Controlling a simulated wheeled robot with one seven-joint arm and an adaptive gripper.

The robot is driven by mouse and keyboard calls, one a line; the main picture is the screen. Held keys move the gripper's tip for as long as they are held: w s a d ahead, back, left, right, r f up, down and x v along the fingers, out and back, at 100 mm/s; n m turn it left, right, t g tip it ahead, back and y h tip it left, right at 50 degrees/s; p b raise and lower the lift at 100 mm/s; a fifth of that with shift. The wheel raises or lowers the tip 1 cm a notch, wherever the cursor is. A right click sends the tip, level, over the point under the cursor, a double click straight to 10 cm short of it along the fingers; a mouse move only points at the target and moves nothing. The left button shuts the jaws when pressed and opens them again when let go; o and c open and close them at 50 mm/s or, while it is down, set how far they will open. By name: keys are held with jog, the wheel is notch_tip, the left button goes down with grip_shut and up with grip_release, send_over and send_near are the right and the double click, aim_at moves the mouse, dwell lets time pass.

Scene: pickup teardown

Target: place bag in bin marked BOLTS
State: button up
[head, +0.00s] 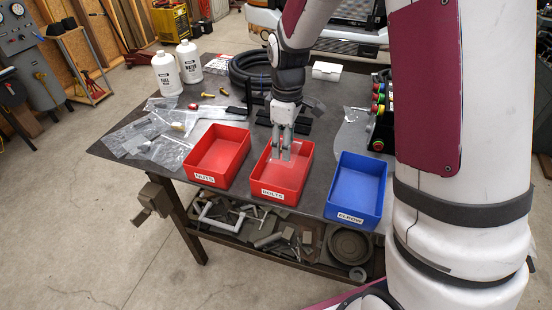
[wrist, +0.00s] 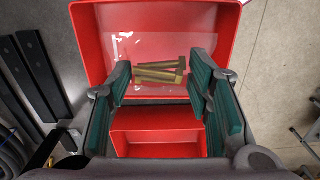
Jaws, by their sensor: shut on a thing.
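The red bin marked BOLTS (head: 262,182) stands in the middle of the three bins at the table's front edge. My gripper (head: 281,150) points down into this bin's opening in the head view. In the wrist view my gripper (wrist: 160,82) is shut on a clear bag with several brass bolts (wrist: 160,72) between its fingers. The red bin walls (wrist: 85,40) surround the bag in that view. I cannot tell whether the bag touches the bin floor. In the head view the bag is too small and clear to make out well.
A red NUTS bin (head: 208,176) stands to the left and a blue bin (head: 352,205) to the right. Clear bags (head: 150,135) lie on the table's left part. White bottles (head: 166,75), a black hose coil (head: 250,68) and a button box (head: 381,125) stand farther back.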

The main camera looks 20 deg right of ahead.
aim_at(284, 175)
jog(key=shift+w+f, duration=0.2)
jog(key=shift+f, duration=0.15)
notch_tip(284, 175, down, 9)
jog(key=shift+w+f+p, duration=0.1)
jog(key=shift+w+p, duration=0.05)
jog(key=shift+p, duration=0.45)
jog(key=shift+f, duration=0.1)
jog(key=o, duration=1.2)
